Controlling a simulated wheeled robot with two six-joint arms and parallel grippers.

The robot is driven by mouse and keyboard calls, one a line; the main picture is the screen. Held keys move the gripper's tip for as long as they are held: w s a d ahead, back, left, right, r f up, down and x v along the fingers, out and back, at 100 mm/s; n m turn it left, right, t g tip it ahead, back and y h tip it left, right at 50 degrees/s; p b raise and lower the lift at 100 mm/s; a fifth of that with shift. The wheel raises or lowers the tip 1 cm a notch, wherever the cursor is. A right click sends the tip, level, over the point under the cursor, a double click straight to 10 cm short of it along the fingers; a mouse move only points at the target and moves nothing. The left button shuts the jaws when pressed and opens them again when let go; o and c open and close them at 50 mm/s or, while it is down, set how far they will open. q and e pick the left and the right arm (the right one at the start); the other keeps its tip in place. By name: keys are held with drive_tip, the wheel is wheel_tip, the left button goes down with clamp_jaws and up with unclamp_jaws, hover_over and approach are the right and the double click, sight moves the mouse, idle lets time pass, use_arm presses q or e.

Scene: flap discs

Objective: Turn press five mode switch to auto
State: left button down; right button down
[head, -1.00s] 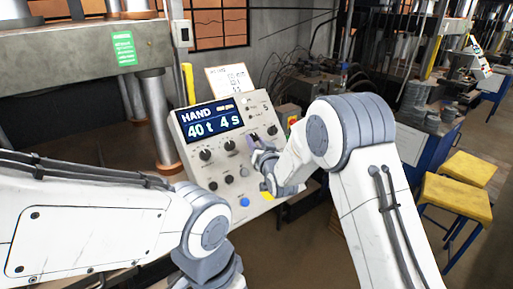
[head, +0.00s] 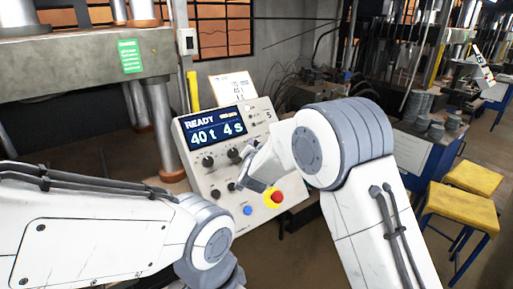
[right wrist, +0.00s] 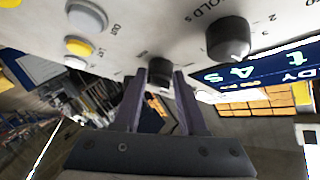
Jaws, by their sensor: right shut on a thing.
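The press control panel (head: 223,170) is a tilted pale box with a blue display (head: 216,127) reading READY, 40 t and 4 s. My right gripper (head: 242,182) is low on the panel's face, left of a red and yellow stop button (head: 275,198). In the right wrist view its two dark fingers (right wrist: 160,84) are on either side of a small black knob (right wrist: 160,70), closed on it. A larger black knob (right wrist: 228,38) marked HOLD s is nearby. The label of the held knob is hidden, so its setting cannot be read. My left gripper's fingers are out of view.
A blue button (head: 248,210) sits low on the panel. A white card (head: 232,87) stands behind it. The press frame (head: 85,65) is at the left, and yellow stools (head: 460,208) stand at the right. The right arm covers the panel's right side.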

drive_tip(key=shift+c, duration=2.4)
unclamp_jaws()
drive_tip(key=shift+s, duration=0.3)
drive_tip(key=b+v, duration=0.4)
drive_tip(key=v, duration=0.6)
